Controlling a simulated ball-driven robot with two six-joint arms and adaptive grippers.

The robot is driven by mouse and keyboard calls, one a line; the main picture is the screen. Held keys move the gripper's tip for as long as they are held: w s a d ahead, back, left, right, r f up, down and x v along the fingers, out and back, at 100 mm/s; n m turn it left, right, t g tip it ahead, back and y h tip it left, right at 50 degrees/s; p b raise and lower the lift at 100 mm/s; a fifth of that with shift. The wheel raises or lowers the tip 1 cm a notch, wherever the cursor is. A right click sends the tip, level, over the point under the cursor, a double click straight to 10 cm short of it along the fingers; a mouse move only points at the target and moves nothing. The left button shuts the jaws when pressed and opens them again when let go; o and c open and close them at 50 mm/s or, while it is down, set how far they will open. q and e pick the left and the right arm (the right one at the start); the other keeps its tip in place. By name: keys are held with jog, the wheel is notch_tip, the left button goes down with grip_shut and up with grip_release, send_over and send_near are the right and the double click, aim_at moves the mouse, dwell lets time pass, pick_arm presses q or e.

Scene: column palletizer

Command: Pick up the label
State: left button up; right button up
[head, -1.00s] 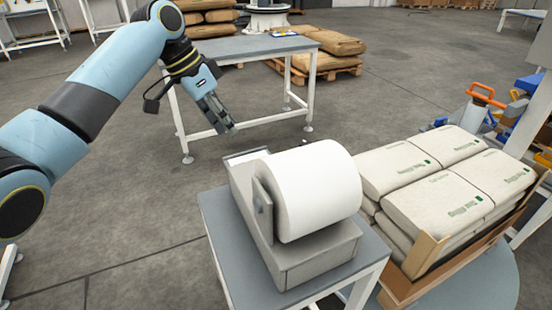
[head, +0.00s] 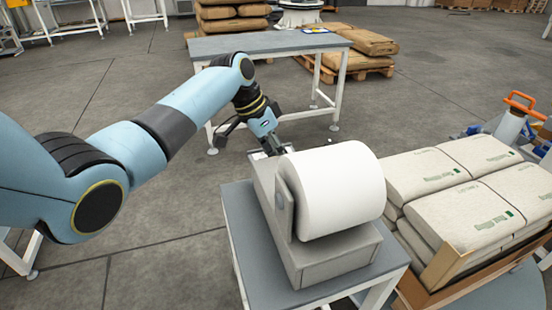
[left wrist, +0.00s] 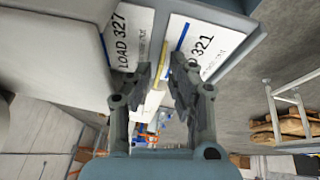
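My left gripper (head: 277,150) is at the far end of the grey label printer (head: 320,258), behind the large white roll (head: 338,192); the roll and printer partly hide its fingertips in the head view. In the left wrist view the gripper (left wrist: 164,78) has its two fingers apart, with a gap between them. Two white printed labels show beyond the fingers: one reading LOAD 327 (left wrist: 124,32) on the left, one reading LOAD 321 (left wrist: 205,45) with a blue stripe on the right. The fingers overlap their lower edges; I cannot tell whether they touch. My right gripper is not in view.
The printer stands on a small grey table (head: 240,220). A pallet of white sacks (head: 480,205) with a cardboard edge is close on the right. A grey-topped table (head: 265,43) and brown sacks (head: 360,40) are behind. The floor at left is open.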

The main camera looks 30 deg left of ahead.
pick_arm(q)
grip_shut()
